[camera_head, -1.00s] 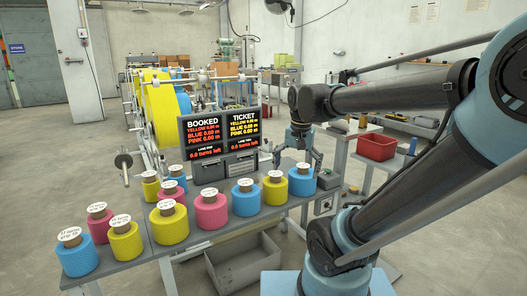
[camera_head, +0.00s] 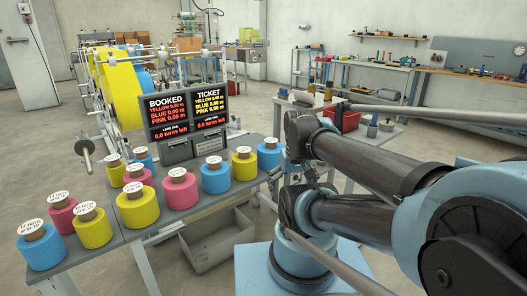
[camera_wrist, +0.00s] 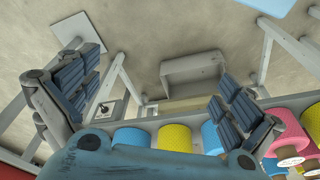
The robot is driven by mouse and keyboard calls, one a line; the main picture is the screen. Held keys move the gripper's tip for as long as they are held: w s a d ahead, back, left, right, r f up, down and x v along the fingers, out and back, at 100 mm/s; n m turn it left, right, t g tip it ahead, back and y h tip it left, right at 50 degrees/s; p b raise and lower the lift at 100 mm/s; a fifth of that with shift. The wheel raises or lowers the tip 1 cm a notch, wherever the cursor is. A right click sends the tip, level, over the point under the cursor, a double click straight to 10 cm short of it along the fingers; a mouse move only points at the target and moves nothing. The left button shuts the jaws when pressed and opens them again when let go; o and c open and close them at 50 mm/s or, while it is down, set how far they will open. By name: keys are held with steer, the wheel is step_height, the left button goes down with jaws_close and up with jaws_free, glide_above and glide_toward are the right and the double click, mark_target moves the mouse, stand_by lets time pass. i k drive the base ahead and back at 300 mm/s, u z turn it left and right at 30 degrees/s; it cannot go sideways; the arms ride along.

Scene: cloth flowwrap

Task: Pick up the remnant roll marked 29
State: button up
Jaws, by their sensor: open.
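Several remnant rolls in yellow, pink and blue stand on a grey table (camera_head: 205,212), with white labels on their cores. I cannot make out a 29 on any label. Front left are a blue roll (camera_head: 40,248), a pink roll (camera_head: 62,218) and a yellow roll (camera_head: 92,229). A yellow roll (camera_head: 138,207), pink roll (camera_head: 180,193), blue roll (camera_head: 215,178), yellow roll (camera_head: 244,167) and blue roll (camera_head: 269,157) form a row along the near edge. My gripper (camera_wrist: 160,95) is open and empty, apart from the rolls; my arm partly hides it in the head view.
A display box (camera_head: 187,115) stands behind the rolls, with a machine carrying large yellow and blue rolls (camera_head: 125,98) beyond. A grey open bin (camera_head: 217,240) lies below the table edge; it also shows in the wrist view (camera_wrist: 193,70). A red bin (camera_head: 346,120) sits on a bench behind my arm.

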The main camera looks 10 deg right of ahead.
mark_target(268, 153)
steer(key=z, duration=0.7)
steer(key=k, duration=0.75)
steer(key=u, duration=0.55)
steer(key=i, duration=1)
